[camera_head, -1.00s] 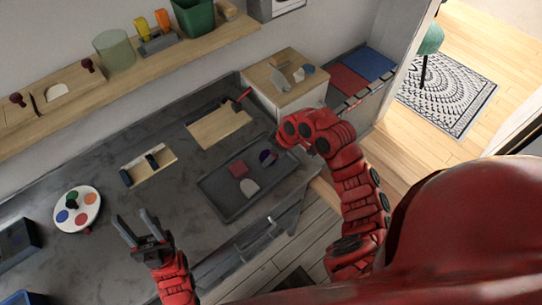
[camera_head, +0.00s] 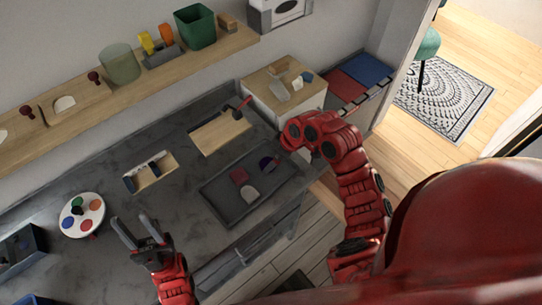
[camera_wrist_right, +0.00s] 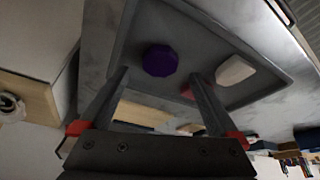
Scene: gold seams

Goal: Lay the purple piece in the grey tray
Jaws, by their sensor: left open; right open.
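The purple piece (camera_head: 267,164) lies in the dark grey tray (camera_head: 226,213), near its right end. In the right wrist view, the purple piece (camera_wrist_right: 160,60) is a many-sided flat shape just beyond the fingertips, on the tray floor (camera_wrist_right: 190,35). My right gripper (camera_wrist_right: 159,76) is open and empty, and its fingers point at the tray with the piece ahead of the gap. In the head view my right arm's wrist hides its fingers. My left gripper (camera_head: 133,232) is open and empty over the counter's front, left of the tray.
A red piece (camera_head: 239,175) and a white piece (camera_head: 249,194) also lie in the tray. A wooden board (camera_head: 220,135), a small wooden box (camera_head: 152,174) and a round palette (camera_head: 82,214) stand on the counter. A wooden-topped block (camera_head: 284,84) stands behind my right wrist.

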